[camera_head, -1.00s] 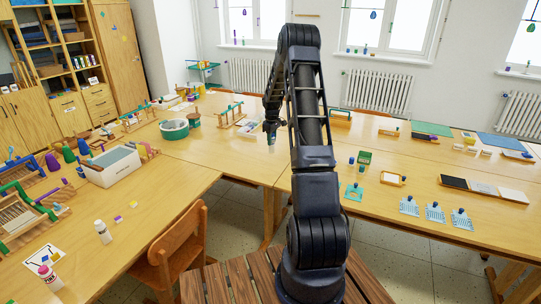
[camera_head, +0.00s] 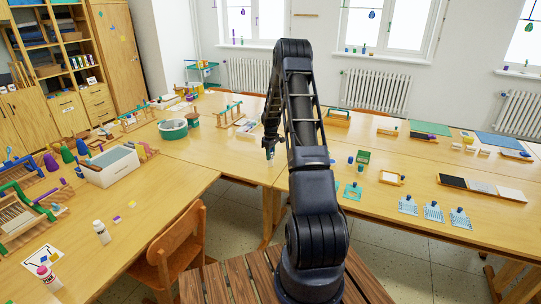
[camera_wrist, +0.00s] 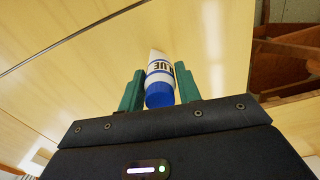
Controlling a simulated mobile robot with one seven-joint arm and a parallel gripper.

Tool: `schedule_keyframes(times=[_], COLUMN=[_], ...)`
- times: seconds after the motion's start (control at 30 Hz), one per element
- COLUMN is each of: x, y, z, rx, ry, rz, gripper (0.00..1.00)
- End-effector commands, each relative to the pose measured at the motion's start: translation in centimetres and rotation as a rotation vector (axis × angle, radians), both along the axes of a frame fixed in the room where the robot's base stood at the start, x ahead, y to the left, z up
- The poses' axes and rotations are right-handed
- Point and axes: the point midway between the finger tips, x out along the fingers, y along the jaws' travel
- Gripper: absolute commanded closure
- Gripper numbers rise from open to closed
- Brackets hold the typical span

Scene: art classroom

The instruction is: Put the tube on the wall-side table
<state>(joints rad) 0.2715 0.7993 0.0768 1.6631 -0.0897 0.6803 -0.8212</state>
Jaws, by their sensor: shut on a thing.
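The tube (camera_wrist: 161,68) is white with a blue cap and the letters "BLUE" on its side. In the wrist view it lies between the two green fingers of my gripper (camera_wrist: 160,88), which are shut on it, cap end toward the wrist. Bare pale wood shows beyond it. In the head view my gripper (camera_head: 269,150) hangs near the front edge of the back middle table (camera_head: 215,150); the tube is too small to make out there. A long table (camera_head: 370,222) runs along the window wall to the right. I cannot tell which table is the wall-side one.
White bottles (camera_head: 102,233) stand on the left table (camera_head: 150,225). A grey-white bin (camera_head: 108,170) and a green tub (camera_head: 173,129) are further back. A wooden chair (camera_head: 178,245) stands at the left table's edge.

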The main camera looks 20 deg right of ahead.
Motion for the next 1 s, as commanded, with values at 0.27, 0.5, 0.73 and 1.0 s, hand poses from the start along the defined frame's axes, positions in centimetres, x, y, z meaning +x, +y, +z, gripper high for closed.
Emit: schedule_keyframes(times=[0.27,0.5,0.73,1.0], x=[0.0,0.0,0.0,0.1], y=[0.0,0.0,0.0,0.0], z=[-0.3,-0.3,0.6,5.4], rx=[0.001,0.001,0.0,0.0], ry=[0.001,0.001,-0.001,-0.003], rz=[0.0,0.0,0.0,0.0], gripper=[0.53,0.45,0.45,0.45])
